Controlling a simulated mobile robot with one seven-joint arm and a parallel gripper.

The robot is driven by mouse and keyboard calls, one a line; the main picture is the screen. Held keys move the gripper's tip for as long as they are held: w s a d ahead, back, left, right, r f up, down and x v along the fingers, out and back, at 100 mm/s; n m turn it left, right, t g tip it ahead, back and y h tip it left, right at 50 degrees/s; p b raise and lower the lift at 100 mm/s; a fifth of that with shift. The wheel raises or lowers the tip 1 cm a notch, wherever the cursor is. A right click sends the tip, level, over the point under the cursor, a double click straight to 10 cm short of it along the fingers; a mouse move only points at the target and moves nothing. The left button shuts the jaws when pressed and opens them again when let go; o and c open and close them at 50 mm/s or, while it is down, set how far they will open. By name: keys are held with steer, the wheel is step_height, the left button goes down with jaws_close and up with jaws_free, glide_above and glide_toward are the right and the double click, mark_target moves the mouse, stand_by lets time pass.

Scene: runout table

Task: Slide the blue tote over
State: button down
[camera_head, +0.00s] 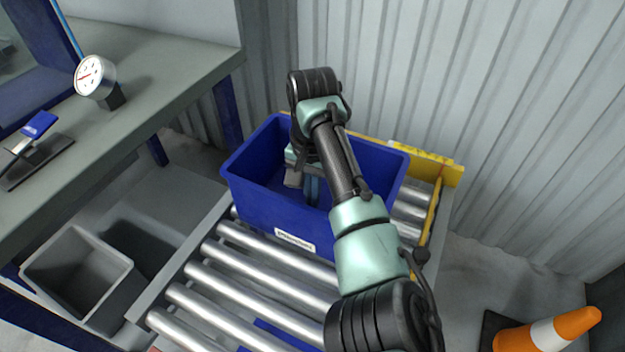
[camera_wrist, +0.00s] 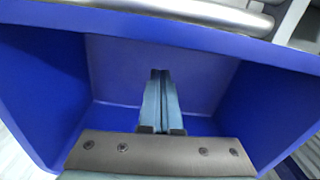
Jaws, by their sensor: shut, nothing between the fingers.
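The blue tote (camera_head: 255,205) stands upright on the roller table (camera_head: 262,268), near its far end. It has a white label on its front wall. My arm reaches over the tote in the head view, and my gripper (camera_head: 312,195) points down inside its opening; the arm partly covers it. In the wrist view my gripper (camera_wrist: 161,78) is shut and empty, its fingers together inside the tote (camera_wrist: 60,90). The tote's inner walls and floor show around the fingers, and it looks empty. I cannot tell whether the fingertips touch a wall.
A yellow stop (camera_head: 437,166) edges the table's far end, close to the tote. Bare rollers lie on the near side. A grey bench (camera_head: 150,60) with a dial gauge (camera_head: 95,77) stands left, above a grey bin (camera_head: 75,262).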

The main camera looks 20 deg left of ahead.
mark_target(304, 214)
steer(key=shift+s+f, duration=0.2)
steer(key=shift+s, duration=0.8)
steer(key=shift+s+f, duration=0.15)
steer(key=shift+s, duration=0.85)
